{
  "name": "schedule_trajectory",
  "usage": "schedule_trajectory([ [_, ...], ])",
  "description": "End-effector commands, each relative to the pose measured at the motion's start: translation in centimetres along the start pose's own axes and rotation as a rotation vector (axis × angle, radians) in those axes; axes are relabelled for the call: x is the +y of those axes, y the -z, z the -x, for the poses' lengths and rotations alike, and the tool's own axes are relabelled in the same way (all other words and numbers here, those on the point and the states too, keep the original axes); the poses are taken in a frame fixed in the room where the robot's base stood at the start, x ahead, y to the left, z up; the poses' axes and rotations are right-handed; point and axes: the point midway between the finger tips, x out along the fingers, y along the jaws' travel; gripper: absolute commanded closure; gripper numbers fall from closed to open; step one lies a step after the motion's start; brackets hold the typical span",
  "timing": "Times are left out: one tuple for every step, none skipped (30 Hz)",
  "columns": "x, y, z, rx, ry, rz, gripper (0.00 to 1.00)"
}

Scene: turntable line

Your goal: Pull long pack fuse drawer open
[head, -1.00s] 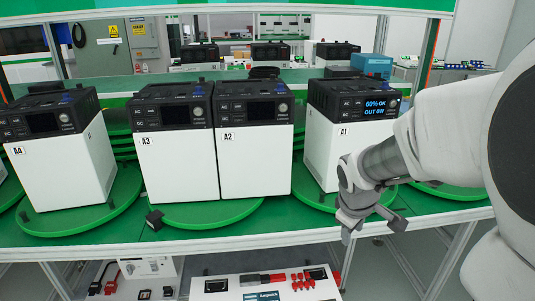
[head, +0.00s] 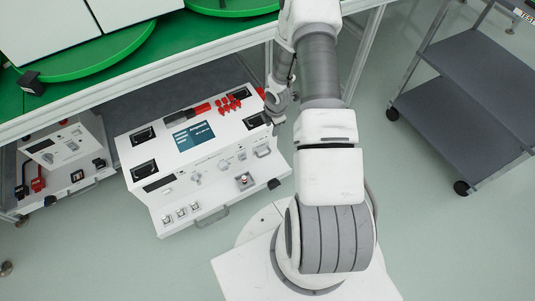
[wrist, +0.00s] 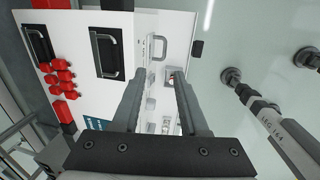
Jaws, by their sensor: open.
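A white test unit (head: 203,140) sits on the shelf under the green-topped bench. Its front has several small fittings, a small handle (head: 263,152) at upper right and a longer handle (head: 213,218) at the lower edge. No readable label shows which part is the fuse drawer. My gripper (head: 271,118) is at the unit's right end, partly hidden by my arm. In the wrist view my gripper (wrist: 158,77) is open and empty, its fingers pointing at the front panel. A small silver handle (wrist: 157,46) shows just beyond the fingertips, apart from them.
On the unit's top are a blue screen (head: 194,134), red connectors (head: 230,103) and black recessed handles (head: 144,136). A second white unit (head: 62,150) is at left. A grey cart (head: 470,95) stands at right.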

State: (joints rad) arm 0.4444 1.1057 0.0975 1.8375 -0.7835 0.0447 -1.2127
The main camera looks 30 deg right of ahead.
Motion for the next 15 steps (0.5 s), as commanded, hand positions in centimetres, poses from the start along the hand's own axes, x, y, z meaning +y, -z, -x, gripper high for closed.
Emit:
schedule_trajectory([
  [-0.6, 0.1, -1.4, 0.01, 0.004, 0.014, 0.56],
  [-0.8, 0.2, -1.8, 0.015, 0.004, 0.024, 0.56],
  [-1.0, 0.3, -2.3, 0.02, 0.004, 0.033, 0.56],
  [-1.1, 0.4, -2.6, 0.023, 0.005, 0.038, 0.56],
  [-1.2, 0.4, -2.8, 0.025, 0.006, 0.041, 0.56],
  [-1.3, 0.5, -3.2, 0.027, 0.006, 0.044, 0.56],
  [-1.3, 0.5, -3.5, 0.027, 0.006, 0.046, 0.56],
  [-1.3, 0.5, -3.8, 0.027, 0.006, 0.046, 0.56],
  [-1.3, 0.5, -4.3, 0.027, 0.006, 0.046, 0.56],
  [-1.4, 0.5, -4.8, 0.027, 0.006, 0.046, 0.56],
  [-1.4, 0.6, -5.3, 0.028, 0.007, 0.046, 0.56],
  [-1.4, 0.6, -6.1, 0.027, 0.007, 0.046, 0.56],
  [-1.4, 0.6, -6.8, 0.027, 0.007, 0.046, 0.56],
  [-1.4, 0.6, -7.5, 0.027, 0.007, 0.046, 0.56],
  [-1.4, 0.6, -8.4, 0.027, 0.007, 0.046, 0.56],
])
